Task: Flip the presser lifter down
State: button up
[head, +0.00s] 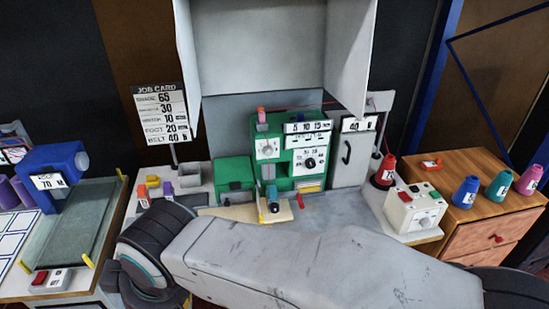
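A green binding machine (290,150) stands at the back of the grey worktable, with white dials and number strips on its front. I cannot tell for sure which part is its presser lifter. A small pinkish-red piece (261,115) stands up at its top left. A teal piece (272,192) sits low at its front, above a pale wooden board (243,212). A small yellow and red piece (308,188) is to the right of the teal one. My gripper is not in view; only my arm's grey links and dark joints show, crossing the foreground below the machine.
A grey hood (262,45) hangs over the machine. A grey cabinet (352,158) stands to its right. A red cone spool (385,172) and a white control box (415,207) are on the table's right side. A wooden drawer unit (490,220) with several spools stands farther right.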

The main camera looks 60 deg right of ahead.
aim_at(295, 193)
jog(key=z, duration=1.95)
